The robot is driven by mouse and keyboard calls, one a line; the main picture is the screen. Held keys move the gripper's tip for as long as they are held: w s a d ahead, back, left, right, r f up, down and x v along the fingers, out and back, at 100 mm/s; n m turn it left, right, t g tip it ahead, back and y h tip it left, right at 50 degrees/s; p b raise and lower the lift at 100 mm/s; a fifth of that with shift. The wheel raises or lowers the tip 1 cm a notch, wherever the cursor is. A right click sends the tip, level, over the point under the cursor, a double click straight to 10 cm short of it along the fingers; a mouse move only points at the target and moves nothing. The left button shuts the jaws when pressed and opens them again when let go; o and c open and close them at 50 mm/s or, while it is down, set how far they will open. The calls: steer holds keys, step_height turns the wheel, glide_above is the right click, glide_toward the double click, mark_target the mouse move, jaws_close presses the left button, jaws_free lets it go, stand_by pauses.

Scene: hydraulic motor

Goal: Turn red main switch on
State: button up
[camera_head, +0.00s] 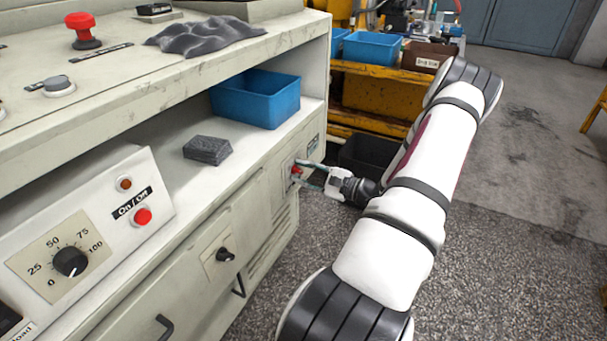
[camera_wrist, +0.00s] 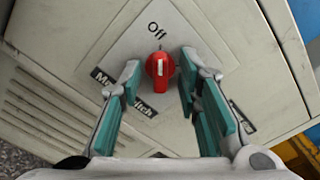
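The red main switch (camera_wrist: 160,70) is a rotary knob on a light square plate on the cabinet front. In the wrist view the white mark on the knob points up toward the word "Off". A black label below it is partly hidden by my gripper's fingers. In the head view the red switch (camera_head: 297,170) shows small at the cabinet's right end. My gripper (camera_head: 304,173) is at the switch. In the wrist view my gripper (camera_wrist: 158,95) has its fingers apart, one on each side of the knob, with gaps between the pads and the knob.
A red On/Off button (camera_head: 143,216) and a black dial (camera_head: 71,262) are on the panel at left. A red mushroom button (camera_head: 82,30) stands on top. A blue bin (camera_head: 256,98) sits on the shelf above the switch. Floor right of my arm is clear.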

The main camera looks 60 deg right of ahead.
jaws_close()
steer(key=m+p, duration=0.3)
steer(key=shift+r, duration=0.1)
steer(key=m+p, duration=0.2)
steer(key=m, duration=0.1)
steer(key=shift+m, duration=0.3)
steer(key=m+p, duration=0.3)
steer(key=m, duration=0.2)
steer(key=shift+a, duration=0.1)
steer(key=m+p, duration=0.1)
steer(key=m, duration=0.5)
steer(key=shift+p, duration=0.4)
steer(key=shift+m, duration=0.3)
